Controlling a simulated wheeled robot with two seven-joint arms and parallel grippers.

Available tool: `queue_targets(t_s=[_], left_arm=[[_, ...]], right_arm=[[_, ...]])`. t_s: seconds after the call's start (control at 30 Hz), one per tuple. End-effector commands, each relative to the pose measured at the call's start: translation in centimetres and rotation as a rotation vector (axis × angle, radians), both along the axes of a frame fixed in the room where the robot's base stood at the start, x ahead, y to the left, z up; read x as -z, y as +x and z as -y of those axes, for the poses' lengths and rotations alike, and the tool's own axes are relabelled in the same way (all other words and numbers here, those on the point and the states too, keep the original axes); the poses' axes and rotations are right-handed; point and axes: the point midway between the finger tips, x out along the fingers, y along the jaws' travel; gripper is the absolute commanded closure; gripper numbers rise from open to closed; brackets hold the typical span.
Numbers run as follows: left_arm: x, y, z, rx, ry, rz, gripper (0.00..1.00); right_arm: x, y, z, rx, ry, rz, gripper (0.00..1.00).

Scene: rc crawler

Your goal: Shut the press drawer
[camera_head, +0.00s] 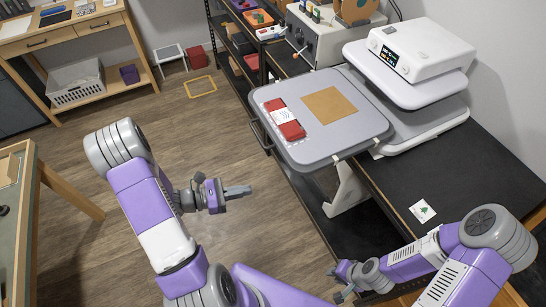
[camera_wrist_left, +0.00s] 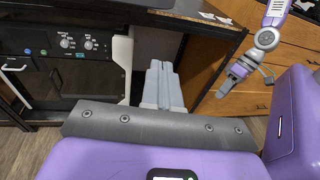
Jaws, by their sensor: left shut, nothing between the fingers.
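The white press (camera_head: 418,65) stands on the black bench, with a small lit display on its top unit. Its grey drawer (camera_head: 350,140) is pulled out toward the left, past the bench edge. A tan square sheet (camera_head: 330,105) and a red packet with a white label (camera_head: 285,118) lie on the drawer. My left gripper (camera_head: 246,191) is shut and empty, left of and below the drawer, apart from it. Its closed fingers also show in the left wrist view (camera_wrist_left: 162,85). My right gripper (camera_head: 338,284) is low at the front; its finger opening is unclear.
A white angled bracket (camera_head: 348,190) stands below the drawer. A card with a green print (camera_head: 422,211) lies on the black bench (camera_head: 460,165). A grey machine with a spool (camera_head: 330,40) stands behind the drawer. Open wooden floor (camera_head: 215,125) lies left of the drawer.

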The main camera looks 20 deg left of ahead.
Motion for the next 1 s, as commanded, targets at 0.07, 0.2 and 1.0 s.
queue_targets(t_s=[0.07, 0.2, 1.0], left_arm=[[-1.8, 0.7, -2.2, -0.093, -0.032, 0.048, 1.0], [-3.3, 1.3, -3.9, -0.168, -0.062, 0.099, 1.0], [-3.4, 11.2, 4.5, -0.171, -0.066, 0.103, 1.0]], right_arm=[[-0.2, 0.0, 0.0, 0.0, 0.0, 0.0, 0.73], [-0.3, 0.0, 0.0, 0.0, 0.0, 0.0, 0.73], [-0.9, 0.0, 0.0, 0.0, 0.0, 0.0, 0.73]])
